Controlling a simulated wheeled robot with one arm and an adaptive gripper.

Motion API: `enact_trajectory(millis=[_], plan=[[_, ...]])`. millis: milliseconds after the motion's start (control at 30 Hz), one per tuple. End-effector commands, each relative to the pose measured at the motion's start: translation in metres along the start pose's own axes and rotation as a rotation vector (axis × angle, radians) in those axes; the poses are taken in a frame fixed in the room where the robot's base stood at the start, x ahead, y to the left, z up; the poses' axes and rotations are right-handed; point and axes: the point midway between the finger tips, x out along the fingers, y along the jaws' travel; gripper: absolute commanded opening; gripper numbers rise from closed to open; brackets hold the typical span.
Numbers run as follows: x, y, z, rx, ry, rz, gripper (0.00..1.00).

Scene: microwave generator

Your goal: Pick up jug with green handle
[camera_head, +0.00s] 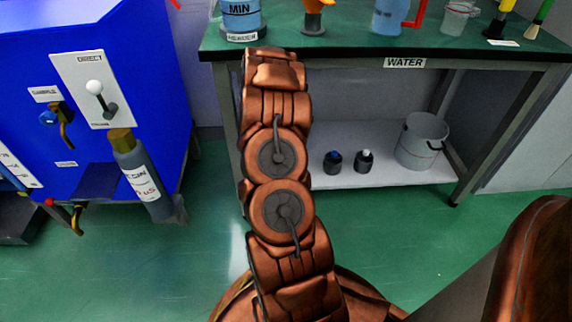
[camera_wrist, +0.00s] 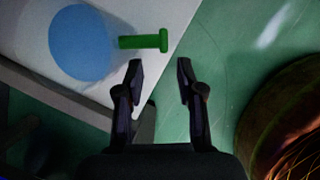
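In the wrist view a jug shows as a round blue shape (camera_wrist: 84,42) on a white surface, with a green handle (camera_wrist: 145,42) sticking out to the right towards the surface's edge. My gripper (camera_wrist: 160,72) is open and empty. Its two fingertips are just below the handle in the picture, apart from it, with the handle's end between them in left-right position. The height gap between fingers and handle cannot be told. In the head view neither the green-handled jug nor my gripper shows; my arm covers part of the bench and shelf.
A green-topped bench (camera_head: 350,48) holds a blue jug with a red handle (camera_head: 390,16), a blue container (camera_head: 241,16) and tools. Its white lower shelf (camera_head: 385,173) bears two dark bottles and a grey bucket (camera_head: 421,140). A blue machine (camera_head: 150,75) stands left. Green floor (camera_head: 215,240) lies between.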

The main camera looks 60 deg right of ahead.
Motion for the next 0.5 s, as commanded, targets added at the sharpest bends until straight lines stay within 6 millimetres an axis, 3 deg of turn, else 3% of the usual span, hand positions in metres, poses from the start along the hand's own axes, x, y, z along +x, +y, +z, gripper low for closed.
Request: enact_trajectory(millis=[500], plan=[[0.045, -0.003, 0.0, 0.002, 0.001, 0.0, 0.38]])
